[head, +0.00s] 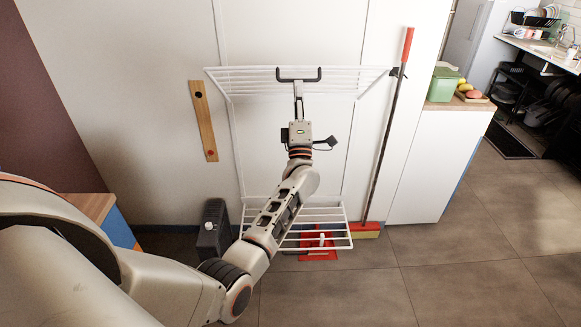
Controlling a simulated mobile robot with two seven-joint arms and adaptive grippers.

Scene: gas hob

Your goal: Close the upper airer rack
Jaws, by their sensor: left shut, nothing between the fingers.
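A dark U-shaped handle (298,79) sits at the middle of the upper rack. My left gripper (299,88) is shut and empty at the middle of the upper rack, close to the dark handle. I cannot tell whether it touches the handle or the bars. The lower rack (335,226) is also folded out, partly hidden by my left arm. My right gripper is not in view.
A red-handled broom (388,125) leans right of the airer. A red dustpan (318,250) lies below the lower rack. A dark case (213,232) stands at lower left. A white cabinet (440,165) with a green container (443,84) is at right. Floor at right is clear.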

